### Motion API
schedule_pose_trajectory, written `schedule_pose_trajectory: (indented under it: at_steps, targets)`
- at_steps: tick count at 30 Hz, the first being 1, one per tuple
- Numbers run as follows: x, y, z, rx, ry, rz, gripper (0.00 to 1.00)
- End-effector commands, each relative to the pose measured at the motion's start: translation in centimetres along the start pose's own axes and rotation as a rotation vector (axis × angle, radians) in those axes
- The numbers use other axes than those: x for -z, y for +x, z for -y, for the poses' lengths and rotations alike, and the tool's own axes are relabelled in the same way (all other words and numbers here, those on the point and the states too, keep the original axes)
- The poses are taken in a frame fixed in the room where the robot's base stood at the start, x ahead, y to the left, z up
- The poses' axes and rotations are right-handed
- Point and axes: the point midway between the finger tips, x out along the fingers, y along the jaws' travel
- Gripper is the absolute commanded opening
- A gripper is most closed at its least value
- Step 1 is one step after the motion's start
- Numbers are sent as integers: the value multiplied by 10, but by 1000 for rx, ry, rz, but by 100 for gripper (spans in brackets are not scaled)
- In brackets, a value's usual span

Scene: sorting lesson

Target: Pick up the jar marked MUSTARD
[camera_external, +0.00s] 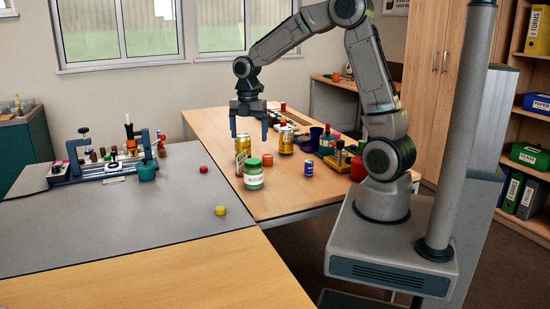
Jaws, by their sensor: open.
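My gripper (249,132) points down over the wooden table with its two fingers apart and nothing between them. A tall yellow container (242,145) with a pale label stands below and slightly left of the gripper's middle; I cannot tell whether the fingers reach around it. A jar with a green lid and a white label (253,180) stands in front of it, towards the camera. Another yellow container (286,139) stands to the right of the gripper. The lettering on these labels is too small to read, so I cannot tell which is marked MUSTARD.
An orange lid (267,160) and a small blue can (308,168) stand near the jars. Bottles and a dark purple cup (316,134) crowd the right. The front wooden table (170,278) is clear.

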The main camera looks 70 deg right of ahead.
Motion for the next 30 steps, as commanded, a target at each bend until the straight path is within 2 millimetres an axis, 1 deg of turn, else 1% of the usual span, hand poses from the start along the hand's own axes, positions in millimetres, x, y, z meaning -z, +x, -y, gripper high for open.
schedule_pose_trajectory:
  at_steps: [1,5,8,12,15,18,23,29,30]
  targets:
    - [-3,7,-3,3,-20,-5,86]
    - [-4,18,-4,7,-47,-9,86]
    - [-4,35,-3,10,-48,-10,86]
    - [-4,64,-3,10,-48,-9,86]
    - [-4,80,-3,8,-47,-9,86]
    - [-4,90,-3,8,-46,-8,86]
    - [-6,99,-2,7,-45,-8,86]
    - [-18,127,6,9,-45,-9,86]
    - [-17,133,5,8,-46,-9,86]
